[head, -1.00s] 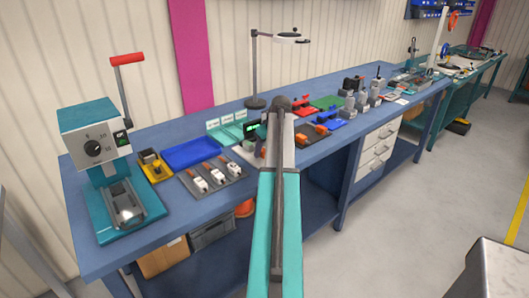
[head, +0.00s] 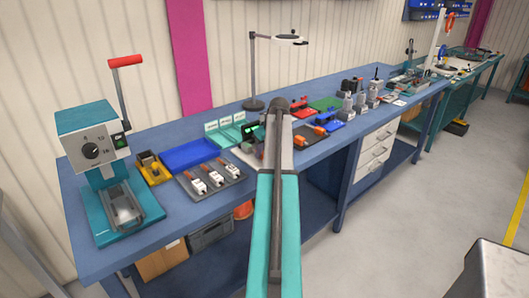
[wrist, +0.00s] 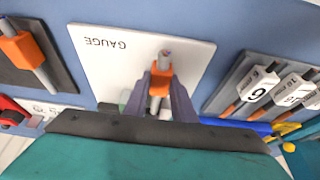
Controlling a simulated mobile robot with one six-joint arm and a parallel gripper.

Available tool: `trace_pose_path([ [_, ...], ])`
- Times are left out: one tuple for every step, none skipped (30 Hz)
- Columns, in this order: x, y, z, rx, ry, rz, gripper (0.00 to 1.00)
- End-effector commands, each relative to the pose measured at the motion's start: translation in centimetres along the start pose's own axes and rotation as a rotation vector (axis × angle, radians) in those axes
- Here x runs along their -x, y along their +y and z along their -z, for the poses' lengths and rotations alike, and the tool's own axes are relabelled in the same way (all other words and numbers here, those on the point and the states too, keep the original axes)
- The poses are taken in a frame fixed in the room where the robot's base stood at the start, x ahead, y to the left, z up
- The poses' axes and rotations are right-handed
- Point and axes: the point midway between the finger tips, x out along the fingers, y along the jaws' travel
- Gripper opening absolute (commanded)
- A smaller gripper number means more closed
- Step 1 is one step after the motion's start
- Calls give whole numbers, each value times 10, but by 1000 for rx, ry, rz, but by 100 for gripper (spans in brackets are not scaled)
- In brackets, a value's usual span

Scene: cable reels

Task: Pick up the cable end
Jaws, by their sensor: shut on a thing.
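The cable end (wrist: 161,82) shows in the wrist view as a grey tip with coppery strands and an orange sleeve. My gripper (wrist: 162,92) is shut on it, with one dark finger on each side of the sleeve. The cable end is over a white plate marked GAUGE (wrist: 108,62); I cannot tell how far above it is. The rest of the cable is hidden by my gripper. In the head view my own arm hides most of the gripper and the cable end.
A grey tray (wrist: 268,88) with numbered white tags is on the right in the wrist view. A dark tray with another orange-sleeved piece (wrist: 22,47) is on the left. In the head view a teal press (head: 108,195), a blue tray (head: 190,155) and a lamp (head: 254,80) stand on the bench.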

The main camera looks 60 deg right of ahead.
Motion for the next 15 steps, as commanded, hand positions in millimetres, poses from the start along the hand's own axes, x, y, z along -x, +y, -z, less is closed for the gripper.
trace_pose_path([
  [1,0,1,0,1,-1,0],
  [2,0,1,0,1,-1,0],
  [3,0,2,0,1,-1,0],
  [4,0,2,0,1,-1,0],
  [6,0,3,1,1,-1,0],
  [8,0,4,1,1,0,0],
  [9,0,4,1,1,0,0],
  [11,0,5,1,1,0,0],
  [13,0,6,1,1,0,0],
  [16,0,7,1,2,-1,0],
  [18,0,8,1,2,-1,0],
  [21,0,10,1,2,-1,0],
  [23,0,11,1,2,-1,0],
  [25,0,12,1,1,-1,0],
  [28,0,12,1,1,0,0],
])
